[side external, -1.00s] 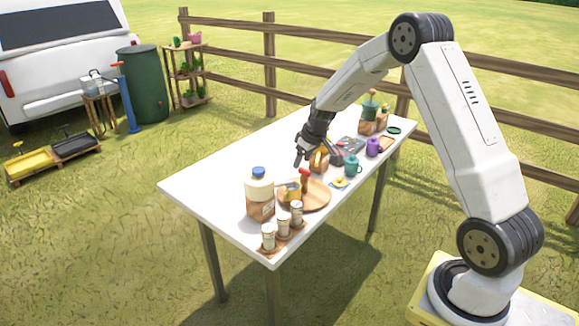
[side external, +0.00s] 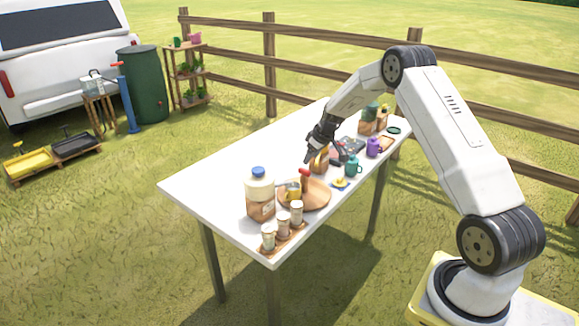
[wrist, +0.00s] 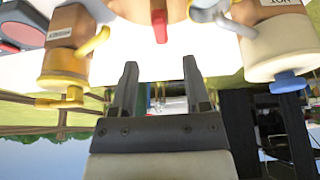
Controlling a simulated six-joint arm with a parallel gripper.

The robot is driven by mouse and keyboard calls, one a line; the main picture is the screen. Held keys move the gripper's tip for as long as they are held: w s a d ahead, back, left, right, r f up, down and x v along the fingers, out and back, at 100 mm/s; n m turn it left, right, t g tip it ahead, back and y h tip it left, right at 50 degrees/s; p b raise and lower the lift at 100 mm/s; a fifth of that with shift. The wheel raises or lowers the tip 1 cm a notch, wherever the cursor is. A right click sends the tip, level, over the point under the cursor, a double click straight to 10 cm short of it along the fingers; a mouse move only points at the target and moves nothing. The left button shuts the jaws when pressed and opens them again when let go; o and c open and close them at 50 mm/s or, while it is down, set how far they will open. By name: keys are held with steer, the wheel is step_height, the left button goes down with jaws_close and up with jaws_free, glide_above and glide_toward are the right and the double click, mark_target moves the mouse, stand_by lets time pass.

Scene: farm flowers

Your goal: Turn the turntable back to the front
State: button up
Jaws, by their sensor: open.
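The turntable (side external: 318,198) is a round wooden disc on the near half of the white table. A red-tipped peg (side external: 304,176) stands on its far side, and a yellow mug (side external: 293,190) stands at its left part. My gripper (side external: 309,158) is just beyond the peg, apart from it as far as I can see. In the wrist view my gripper (wrist: 162,80) is open, with nothing between its fingers. The red peg tip (wrist: 159,24) shows ahead of the fingers there, near the top edge. Much of the disc is out of that view.
A blue-capped bottle (side external: 260,195) stands left of the turntable, and several small jars (side external: 283,226) stand in front. A brown and yellow container (side external: 319,163) is close to my gripper. Teal (side external: 353,166) and purple (side external: 374,147) cups stand further right. The table's left part is bare.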

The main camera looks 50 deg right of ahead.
mark_target(305, 169)
steer(key=shift+x, duration=3.15)
jaws_close()
steer(key=shift+s, duration=0.1)
